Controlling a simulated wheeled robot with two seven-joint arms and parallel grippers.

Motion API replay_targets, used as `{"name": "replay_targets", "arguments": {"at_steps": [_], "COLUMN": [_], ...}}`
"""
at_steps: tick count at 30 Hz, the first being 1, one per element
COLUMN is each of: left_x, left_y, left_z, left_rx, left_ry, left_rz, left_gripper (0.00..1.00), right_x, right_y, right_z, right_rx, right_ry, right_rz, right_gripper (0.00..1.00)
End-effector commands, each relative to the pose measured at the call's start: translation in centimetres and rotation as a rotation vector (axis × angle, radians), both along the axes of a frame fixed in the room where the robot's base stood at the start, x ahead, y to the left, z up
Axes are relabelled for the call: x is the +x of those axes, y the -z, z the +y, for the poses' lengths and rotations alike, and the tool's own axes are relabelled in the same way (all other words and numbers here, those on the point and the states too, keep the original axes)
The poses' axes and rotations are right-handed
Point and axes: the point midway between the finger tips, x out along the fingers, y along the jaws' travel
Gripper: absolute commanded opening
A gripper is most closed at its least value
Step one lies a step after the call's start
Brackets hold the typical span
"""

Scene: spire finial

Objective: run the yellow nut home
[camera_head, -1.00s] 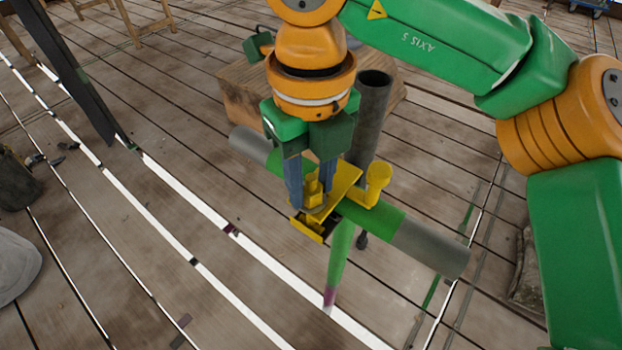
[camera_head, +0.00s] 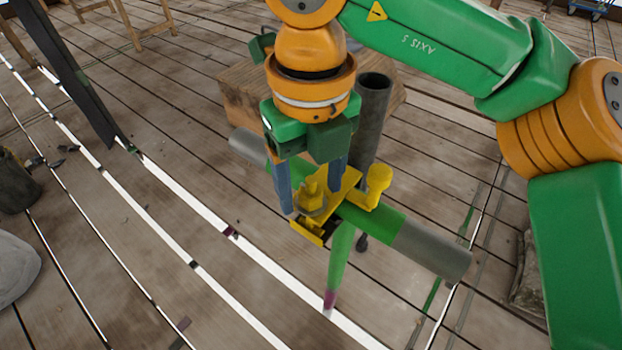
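The yellow nut (camera_head: 312,199) sits on a yellow clamp plate (camera_head: 345,183), which is fixed on a grey and green horizontal tube (camera_head: 372,219). My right gripper (camera_head: 309,212) points down over the nut, its two grey-blue fingers apart on either side of it. The left finger stands clear of the nut; the right finger is partly hidden behind the nut and plate. A second yellow knob (camera_head: 379,177) sticks up at the plate's right side. My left gripper is out of view.
A dark upright pipe (camera_head: 372,115) stands right behind the gripper, close to it. A wooden block (camera_head: 240,92) lies behind. A dark post (camera_head: 72,80) rises at the upper left.

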Motion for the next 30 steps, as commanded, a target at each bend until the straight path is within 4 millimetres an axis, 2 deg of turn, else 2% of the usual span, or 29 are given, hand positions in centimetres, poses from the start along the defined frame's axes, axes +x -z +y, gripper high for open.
{"name": "replay_targets", "arguments": {"at_steps": [5, 12, 15, 30], "left_x": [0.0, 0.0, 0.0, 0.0], "left_y": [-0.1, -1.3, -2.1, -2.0], "left_z": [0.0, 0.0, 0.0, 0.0], "left_rx": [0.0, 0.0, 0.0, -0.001], "left_ry": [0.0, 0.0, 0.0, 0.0], "left_rz": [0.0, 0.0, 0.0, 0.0], "left_gripper": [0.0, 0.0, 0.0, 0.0], "right_x": [0.0, 0.0, 0.0, 0.0], "right_y": [-0.3, -5.3, -6.8, -7.1], "right_z": [0.0, 0.0, 0.0, 0.0], "right_rx": [0.001, 0.002, 0.001, 0.0], "right_ry": [0.001, 0.002, 0.001, 0.0], "right_rz": [-0.001, -0.003, -0.001, 0.0], "right_gripper": [0.69, 0.69, 0.69, 0.69]}}
